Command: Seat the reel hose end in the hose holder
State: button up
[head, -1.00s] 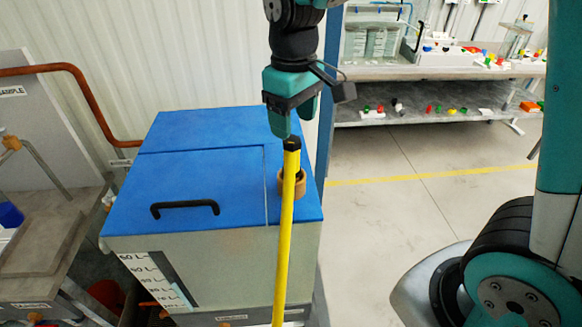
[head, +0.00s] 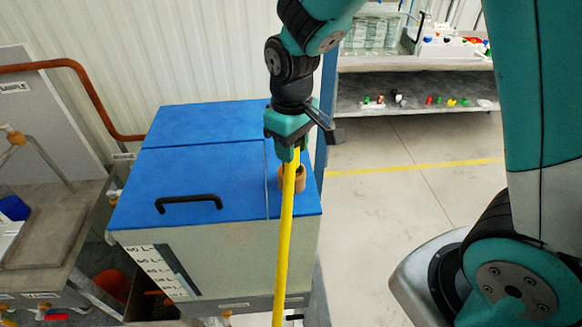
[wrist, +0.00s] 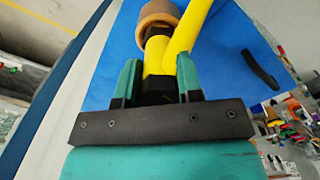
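The reel hose end is yellow with a black top piece (wrist: 158,90); in the head view its yellow hose (head: 283,240) runs down in front of the blue-lidded tank. My gripper (head: 288,150) points down over this end. In the wrist view its fingers (wrist: 159,78) lie close on both sides of the black piece and look shut on it. A tan ring-shaped cup (head: 299,180), probably the hose holder, stands on the lid's right edge and also shows in the wrist view (wrist: 158,13). A short yellow part reaches toward the cup; whether it is inside is hidden.
The tank's blue lid (head: 200,170) has a black handle (head: 189,202). A blue-grey post (head: 325,110) stands close to the right of my gripper. A shelf (head: 410,95) with small coloured parts is behind. The floor (head: 400,195) at right is open.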

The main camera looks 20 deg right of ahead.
grip_shut()
jog(key=shift+r, duration=0.15)
